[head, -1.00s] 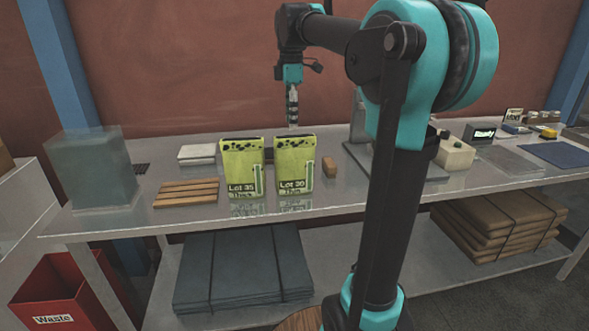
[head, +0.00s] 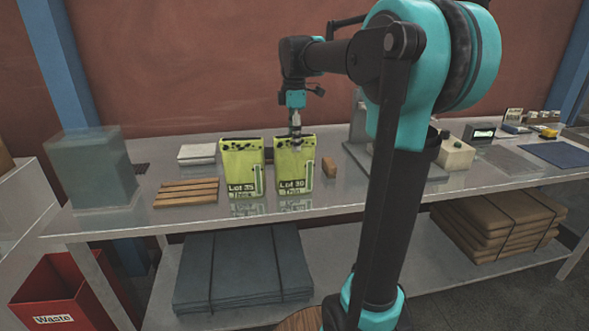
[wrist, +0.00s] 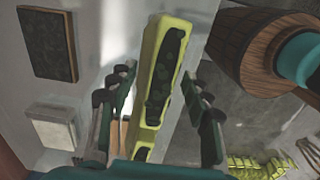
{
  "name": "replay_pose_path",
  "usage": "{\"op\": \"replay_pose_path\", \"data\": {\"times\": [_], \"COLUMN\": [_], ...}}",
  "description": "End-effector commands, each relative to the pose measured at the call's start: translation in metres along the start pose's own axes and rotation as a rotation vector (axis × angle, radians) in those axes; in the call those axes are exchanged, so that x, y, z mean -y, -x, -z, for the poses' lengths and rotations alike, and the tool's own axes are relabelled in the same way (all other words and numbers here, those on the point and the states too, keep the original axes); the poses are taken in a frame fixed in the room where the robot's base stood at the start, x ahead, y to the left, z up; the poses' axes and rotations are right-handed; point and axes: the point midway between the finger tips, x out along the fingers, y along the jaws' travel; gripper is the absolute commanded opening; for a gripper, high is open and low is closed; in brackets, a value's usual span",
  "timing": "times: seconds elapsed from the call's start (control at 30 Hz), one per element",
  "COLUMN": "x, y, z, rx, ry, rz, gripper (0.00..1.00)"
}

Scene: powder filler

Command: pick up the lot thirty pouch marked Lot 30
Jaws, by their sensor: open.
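The pouch marked Lot 30 (head: 294,168) stands upright on the table, yellow-green with a dark speckled band at its top. A similar pouch marked Lot 35 (head: 241,170) stands just left of it. My gripper (head: 296,138) points down at the top edge of the Lot 30 pouch. In the wrist view my gripper (wrist: 160,88) is open, with a yellow-green pouch (wrist: 163,65) between its fingers and gaps on both sides. How far the fingers reach down past its top is hard to tell.
A small brown block (head: 329,167) stands close right of the Lot 30 pouch. A wooden slatted rack (head: 187,191) and a white pad (head: 197,153) lie to the left. The front table strip is clear.

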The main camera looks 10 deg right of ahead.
Motion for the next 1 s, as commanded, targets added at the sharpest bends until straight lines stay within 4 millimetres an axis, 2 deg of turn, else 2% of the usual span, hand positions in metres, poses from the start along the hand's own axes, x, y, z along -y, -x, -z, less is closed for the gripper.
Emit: {"op": "replay_pose_path", "data": {"times": [0.7, 0.77, 1.0], "x": [-0.0001, -0.0001, 0.0000], "y": [-0.0047, -0.0047, -0.0047], "z": [0.0000, 0.0000, 0.0000], "rx": [0.000, 0.000, 0.000], "ry": [0.000, 0.000, 0.000], "rz": [0.000, 0.000, 0.000], "gripper": [0.49, 0.44, 0.14]}}
